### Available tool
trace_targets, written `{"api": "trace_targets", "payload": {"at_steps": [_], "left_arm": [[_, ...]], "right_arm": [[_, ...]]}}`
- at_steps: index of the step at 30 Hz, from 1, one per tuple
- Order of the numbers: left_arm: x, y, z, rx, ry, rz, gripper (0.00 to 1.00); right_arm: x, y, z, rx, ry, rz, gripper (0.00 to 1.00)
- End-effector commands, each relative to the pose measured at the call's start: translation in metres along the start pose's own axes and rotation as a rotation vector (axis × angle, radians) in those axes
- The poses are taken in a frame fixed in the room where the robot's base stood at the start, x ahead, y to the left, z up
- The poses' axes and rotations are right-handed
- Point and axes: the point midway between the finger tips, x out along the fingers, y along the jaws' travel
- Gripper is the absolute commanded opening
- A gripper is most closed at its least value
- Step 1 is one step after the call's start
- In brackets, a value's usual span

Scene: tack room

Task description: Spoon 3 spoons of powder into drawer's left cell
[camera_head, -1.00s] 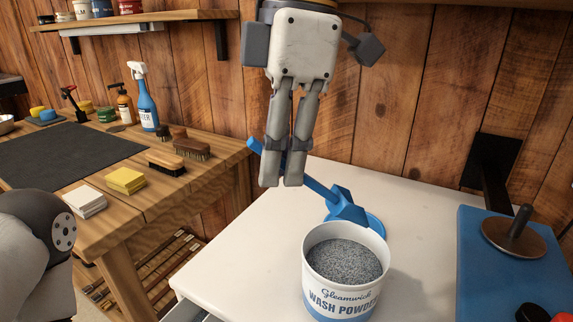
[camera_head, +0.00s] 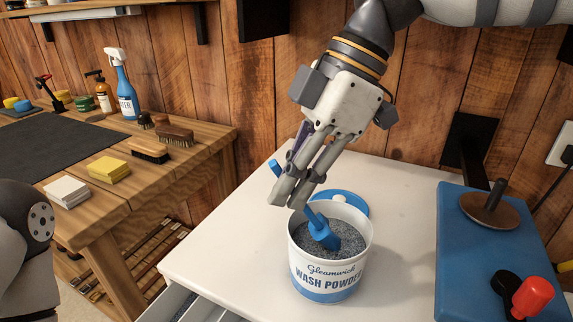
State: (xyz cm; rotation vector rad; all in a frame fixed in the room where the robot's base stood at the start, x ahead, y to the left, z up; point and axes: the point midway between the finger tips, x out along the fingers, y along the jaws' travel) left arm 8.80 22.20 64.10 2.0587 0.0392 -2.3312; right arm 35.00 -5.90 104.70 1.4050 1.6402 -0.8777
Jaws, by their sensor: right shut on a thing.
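My right gripper (camera_head: 288,190) is shut on the handle of a blue spoon (camera_head: 322,232). The spoon slants down to the right, and its scoop end is inside the mouth of the white tub of wash powder (camera_head: 329,275), at the grey speckled powder (camera_head: 350,240). How deep the scoop sits in the powder is hard to tell. A drawer (camera_head: 178,303) shows partly open at the bottom edge, below the white top; its cells are mostly out of frame. My left gripper is not in view; only part of my left arm shows at the left edge.
A blue lid (camera_head: 347,202) lies behind the tub. A wooden bench (camera_head: 110,205) with brushes and sponges stands left. The white top (camera_head: 220,250) left of the tub is clear.

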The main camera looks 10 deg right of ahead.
Motion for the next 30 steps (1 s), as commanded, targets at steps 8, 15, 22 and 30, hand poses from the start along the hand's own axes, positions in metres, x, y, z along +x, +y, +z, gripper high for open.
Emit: {"api": "trace_targets", "payload": {"at_steps": [8,15,22,30], "left_arm": [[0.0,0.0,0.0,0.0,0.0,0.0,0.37],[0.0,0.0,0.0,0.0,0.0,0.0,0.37],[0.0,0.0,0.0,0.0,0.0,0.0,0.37],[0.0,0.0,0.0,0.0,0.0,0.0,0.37]], "right_arm": [[0.02,0.0,0.009,0.002,-0.018,-0.001,0.0],[0.038,0.0,0.014,-0.003,-0.161,0.001,0.0],[0.049,0.001,0.004,-0.001,-0.388,0.006,0.0],[0.051,0.001,-0.017,0.001,-0.66,0.011,0.0]]}}
